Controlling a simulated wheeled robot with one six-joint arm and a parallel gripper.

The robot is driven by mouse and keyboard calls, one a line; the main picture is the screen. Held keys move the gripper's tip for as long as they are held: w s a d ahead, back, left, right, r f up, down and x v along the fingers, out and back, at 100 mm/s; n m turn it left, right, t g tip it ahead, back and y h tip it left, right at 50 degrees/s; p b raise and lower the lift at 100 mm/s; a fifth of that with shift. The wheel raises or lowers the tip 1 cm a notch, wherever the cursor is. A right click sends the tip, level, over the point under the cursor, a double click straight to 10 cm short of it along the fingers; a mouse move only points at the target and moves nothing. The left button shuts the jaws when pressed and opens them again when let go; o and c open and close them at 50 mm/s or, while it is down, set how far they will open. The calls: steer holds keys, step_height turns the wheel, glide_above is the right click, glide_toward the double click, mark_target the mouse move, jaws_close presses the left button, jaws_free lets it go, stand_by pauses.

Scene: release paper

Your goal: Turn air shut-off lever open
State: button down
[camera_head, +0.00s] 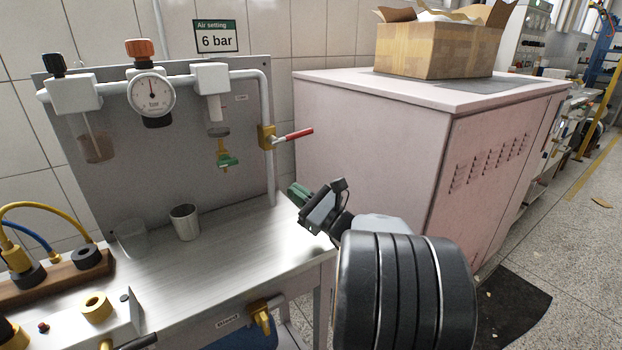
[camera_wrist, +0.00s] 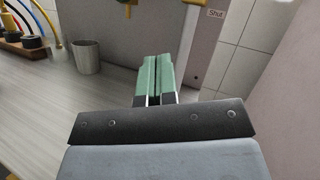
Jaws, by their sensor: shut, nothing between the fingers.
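The air shut-off lever (camera_head: 293,135) has a red handle on a brass valve body (camera_head: 267,138), set on the white pipe at the right edge of the grey panel. The handle points to the right, nearly level and slightly raised at its tip. My gripper (camera_head: 297,192) is below the lever, above the right end of the bench, apart from it. In the wrist view the green fingers (camera_wrist: 154,76) are together with nothing between them. The lever's handle is not visible in the wrist view.
A pressure gauge (camera_head: 152,94) and a sign reading 6 bar (camera_head: 216,37) are left of the lever. A metal cup (camera_head: 185,222) stands on the bench (camera_head: 210,265). A pinkish cabinet (camera_head: 370,140) stands close on the right.

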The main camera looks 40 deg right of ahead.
mark_target(291, 135)
steer(key=s+d+f+m+t+h+b, duration=0.2)
steer(key=d+m+t+h, duration=0.2)
steer(key=d+m+h, duration=0.3)
steer(key=w+d+r+b, duration=0.1)
steer(key=w+r+b, duration=0.1)
steer(key=w+r, duration=0.6)
steer(key=shift+w+d+r+h, duration=0.3)
steer(key=shift+d+r, duration=0.1)
steer(key=shift+r, duration=0.35)
steer(key=shift+s+d+r+n, duration=0.1)
steer(key=shift+n, duration=0.4)
